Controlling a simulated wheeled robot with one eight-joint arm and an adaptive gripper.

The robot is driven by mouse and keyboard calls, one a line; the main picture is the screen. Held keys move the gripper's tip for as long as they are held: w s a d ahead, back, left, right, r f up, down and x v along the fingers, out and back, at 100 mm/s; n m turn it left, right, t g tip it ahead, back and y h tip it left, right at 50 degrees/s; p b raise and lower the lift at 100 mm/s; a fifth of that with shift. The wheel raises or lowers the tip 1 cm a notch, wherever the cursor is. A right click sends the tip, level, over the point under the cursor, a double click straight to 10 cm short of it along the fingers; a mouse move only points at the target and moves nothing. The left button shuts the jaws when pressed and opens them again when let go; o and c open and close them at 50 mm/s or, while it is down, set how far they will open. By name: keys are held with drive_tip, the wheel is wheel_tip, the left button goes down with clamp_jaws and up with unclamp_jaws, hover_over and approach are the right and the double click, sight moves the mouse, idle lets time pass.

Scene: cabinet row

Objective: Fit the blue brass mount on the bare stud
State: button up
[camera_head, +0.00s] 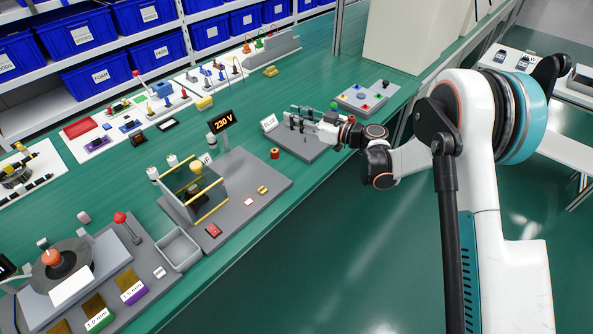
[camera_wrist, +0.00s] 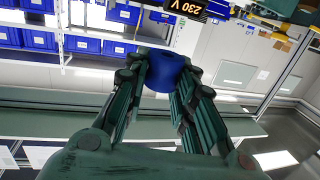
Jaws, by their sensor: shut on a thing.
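In the wrist view, a blue, rounded piece (camera_wrist: 163,74), which I take for the blue brass mount, sits between the fingertips of my gripper (camera_wrist: 160,78). The fingers press on it from both sides. In the head view, my gripper (camera_head: 290,118) reaches left over a grey plate (camera_head: 302,149) that bears a small white label (camera_head: 269,122). The blue piece is too small or hidden there to make out. I cannot pick out the bare stud in either view; the gripper covers part of the plate.
A grey block with coloured knobs (camera_head: 366,100) lies right of the plate. A lit 230 V display (camera_head: 223,121) and a framed fixture (camera_head: 197,190) stand to the left. The green bench front edge runs below my arm.

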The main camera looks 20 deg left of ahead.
sight(297, 170)
wheel_tip(297, 170, down, 20)
drive_tip(key=b, duration=0.6)
drive_tip(key=shift+r+b, duration=0.2)
drive_tip(key=shift+b, duration=0.2)
drive_tip(key=shift+f, duration=0.1)
drive_tip(key=shift+f, duration=0.1)
drive_tip(key=o, duration=1)
drive_tip(key=shift+c, duration=0.2)
drive_tip(key=p+v, duration=0.4)
drive_tip(key=v, duration=1)
drive_tip(key=shift+p, duration=0.4)
drive_tip(key=shift+s, duration=0.15)
